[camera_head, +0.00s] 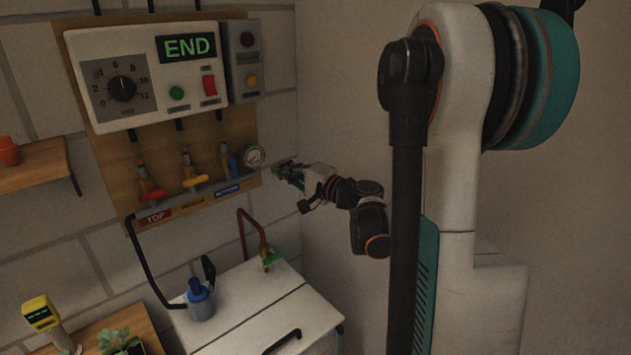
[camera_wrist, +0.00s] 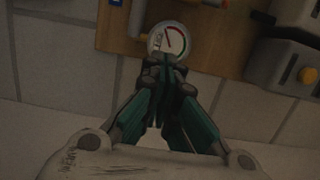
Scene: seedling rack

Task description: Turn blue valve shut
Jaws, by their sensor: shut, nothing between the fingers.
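The blue valve (camera_head: 231,164) is the right one of three valves on the wooden board in the head view. Its blue handle looks upright, along its pipe. The red valve (camera_head: 152,194) and yellow valve (camera_head: 194,181) have handles lying roughly crosswise. My gripper (camera_head: 284,170) is right of the blue valve, by the board's right edge, apart from the handle. In the wrist view my gripper (camera_wrist: 168,68) is shut and empty, its tips overlapping the lower edge of the round gauge (camera_wrist: 168,40). I cannot make out the blue handle clearly there.
The gauge (camera_head: 254,155) sits between the blue valve and my gripper. A control box (camera_head: 125,75) with a dial and an "END" display hangs above. A white cabinet (camera_head: 260,310) stands below, bearing a blue-topped bottle (camera_head: 199,298). The wall right of my gripper is bare.

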